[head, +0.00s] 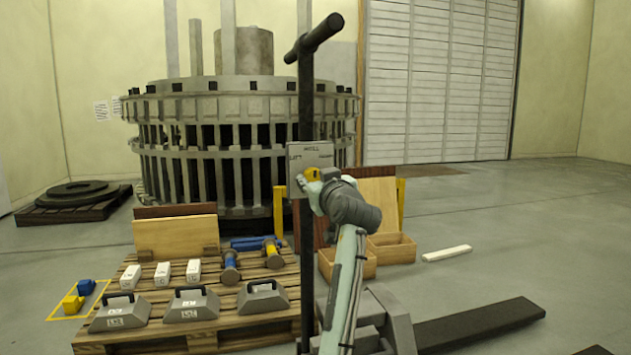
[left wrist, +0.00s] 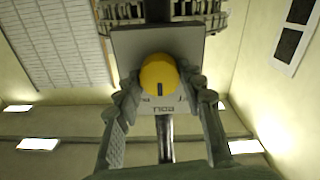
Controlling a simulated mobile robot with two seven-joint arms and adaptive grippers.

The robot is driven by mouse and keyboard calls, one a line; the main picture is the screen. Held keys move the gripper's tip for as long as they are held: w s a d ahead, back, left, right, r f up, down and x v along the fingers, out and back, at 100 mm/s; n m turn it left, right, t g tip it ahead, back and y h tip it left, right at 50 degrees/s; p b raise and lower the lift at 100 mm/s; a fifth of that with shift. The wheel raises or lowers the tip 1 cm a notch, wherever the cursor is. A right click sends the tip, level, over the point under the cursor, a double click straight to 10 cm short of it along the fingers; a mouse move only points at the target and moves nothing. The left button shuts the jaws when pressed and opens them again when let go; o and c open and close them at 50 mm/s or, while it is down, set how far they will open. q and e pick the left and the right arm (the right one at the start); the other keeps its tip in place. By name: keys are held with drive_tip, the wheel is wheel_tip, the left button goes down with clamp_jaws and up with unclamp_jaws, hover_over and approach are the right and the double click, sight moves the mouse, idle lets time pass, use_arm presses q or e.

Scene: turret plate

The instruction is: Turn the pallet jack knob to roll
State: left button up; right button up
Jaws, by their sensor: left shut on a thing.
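The yellow knob (head: 312,173) sits on a grey label plate (head: 310,153) fixed to the pallet jack's black post (head: 306,100). In the head view the plate reads ROLL at the top and LIFT at the left; the right label is unclear. My left gripper (head: 314,186) is shut on the knob, partly hiding it. In the left wrist view the knob (left wrist: 159,76) is between my fingers (left wrist: 160,92). Its dark mark points down in that picture, towards the upside-down ROLL lettering. My right gripper is not in view.
The jack's T-handle (head: 314,37) rises above the plate. A wooden pallet (head: 240,322) with handled weights and small blocks lies left of the post. The large turret ring (head: 245,115) stands behind. Open floor lies to the right, with a white bar (head: 447,253).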

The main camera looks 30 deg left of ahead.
use_arm(q)
drive_tip(key=o, duration=1.2)
drive_tip(key=shift+c, duration=0.2)
drive_tip(key=v, duration=1.2)
drive_tip(key=shift+r, duration=0.1)
